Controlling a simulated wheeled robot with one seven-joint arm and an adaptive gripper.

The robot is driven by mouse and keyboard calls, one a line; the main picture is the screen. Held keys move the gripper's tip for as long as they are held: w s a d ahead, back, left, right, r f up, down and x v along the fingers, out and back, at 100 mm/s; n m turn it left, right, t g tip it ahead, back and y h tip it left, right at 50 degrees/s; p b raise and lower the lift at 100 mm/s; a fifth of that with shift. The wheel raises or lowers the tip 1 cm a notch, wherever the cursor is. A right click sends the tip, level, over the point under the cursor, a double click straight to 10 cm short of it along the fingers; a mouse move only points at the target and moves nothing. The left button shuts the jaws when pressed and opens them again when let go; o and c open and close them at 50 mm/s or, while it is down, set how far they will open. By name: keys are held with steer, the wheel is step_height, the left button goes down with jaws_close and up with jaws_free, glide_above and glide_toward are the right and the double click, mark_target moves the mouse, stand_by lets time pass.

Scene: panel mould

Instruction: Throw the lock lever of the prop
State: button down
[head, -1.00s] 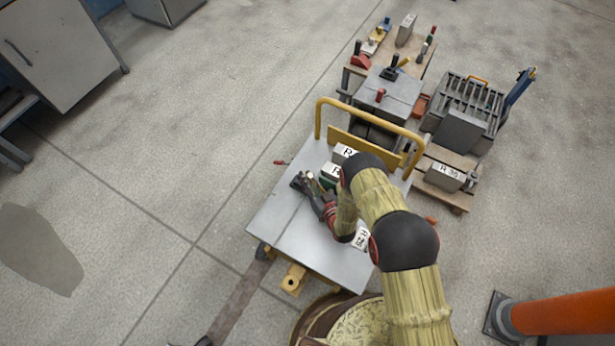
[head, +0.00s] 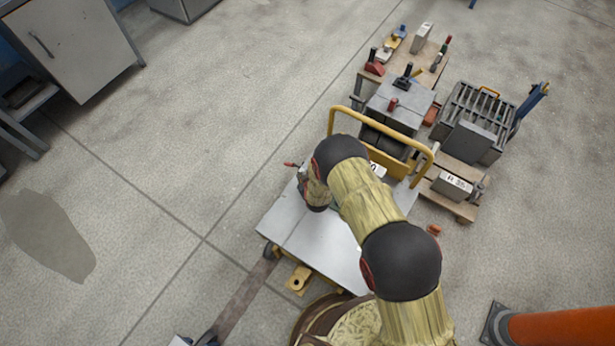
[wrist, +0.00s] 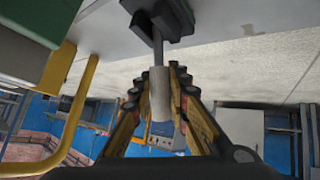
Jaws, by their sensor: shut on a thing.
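In the wrist view, my gripper (wrist: 159,80) has its fingers closed around a pale grey cylindrical grip (wrist: 160,92) on a thin metal rod, which I take for the lock lever. The rod runs to a dark block (wrist: 165,12) at the grey cart top. In the head view my arm covers the gripper and most of the prop.
The cart has a yellow push rail (head: 385,125). In the wrist view a green block (wrist: 62,62) and the yellow rail lie at the left. Behind the cart stand a grey box (head: 400,105) and a ribbed crate (head: 475,110).

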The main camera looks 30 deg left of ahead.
steer(key=shift+a+f+h, duration=0.2)
steer(key=shift+h, duration=0.4)
steer(key=shift+w, duration=0.1)
steer(key=c, duration=2)
jaws_free()
steer(key=shift+d, duration=0.1)
steer(key=shift+s+r, duration=0.2)
steer(key=shift+r, duration=0.15)
steer(key=v, duration=1.1)
steer(key=shift+d+r, duration=0.15)
steer(key=shift+r, duration=0.05)
